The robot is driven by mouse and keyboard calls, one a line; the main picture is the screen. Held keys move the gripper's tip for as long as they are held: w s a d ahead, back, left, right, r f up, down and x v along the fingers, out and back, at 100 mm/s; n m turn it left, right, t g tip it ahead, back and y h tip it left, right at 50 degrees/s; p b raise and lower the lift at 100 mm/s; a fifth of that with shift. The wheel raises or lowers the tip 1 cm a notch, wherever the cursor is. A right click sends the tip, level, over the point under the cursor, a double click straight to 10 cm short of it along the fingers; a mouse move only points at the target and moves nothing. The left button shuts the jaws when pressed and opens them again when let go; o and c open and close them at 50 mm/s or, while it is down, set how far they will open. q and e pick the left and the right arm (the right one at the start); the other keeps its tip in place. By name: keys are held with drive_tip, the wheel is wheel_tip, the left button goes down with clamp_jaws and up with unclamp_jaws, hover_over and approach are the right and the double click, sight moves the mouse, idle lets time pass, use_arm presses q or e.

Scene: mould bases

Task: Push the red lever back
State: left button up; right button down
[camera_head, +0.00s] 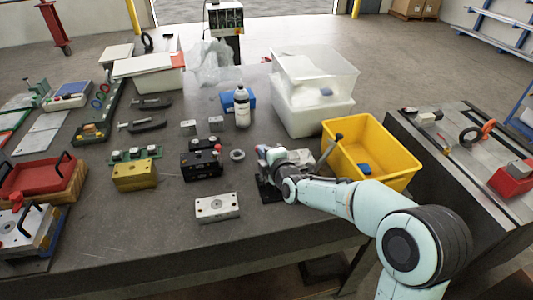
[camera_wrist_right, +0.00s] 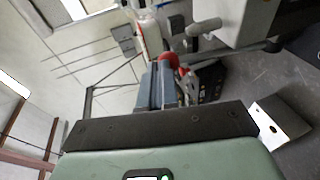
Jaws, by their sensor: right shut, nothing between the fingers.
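A black block (camera_head: 200,164) with a small red knob (camera_head: 217,147) on top stands on the dark table, left of my right gripper. My right gripper (camera_head: 266,160) is low over the table right of the block, and its fingers are small and partly hidden in the head view. In the right wrist view the fingers (camera_wrist_right: 163,88) are closed together and empty. A round red knob (camera_wrist_right: 170,60) shows just beyond their tips; I cannot tell whether they touch. The black block also shows there (camera_wrist_right: 212,80). My left gripper is out of view.
A white bottle (camera_head: 242,108) stands behind. A yellow bin (camera_head: 375,140) and clear bins (camera_head: 312,75) stand right and behind. A metal ring (camera_head: 237,155) lies between block and gripper.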

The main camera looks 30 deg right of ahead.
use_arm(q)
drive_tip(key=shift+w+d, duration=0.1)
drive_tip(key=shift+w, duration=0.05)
use_arm(e)
drive_tip(key=shift+w+d+r, duration=0.2)
drive_tip(key=shift+w, duration=0.45)
drive_tip(key=shift+r, duration=0.15)
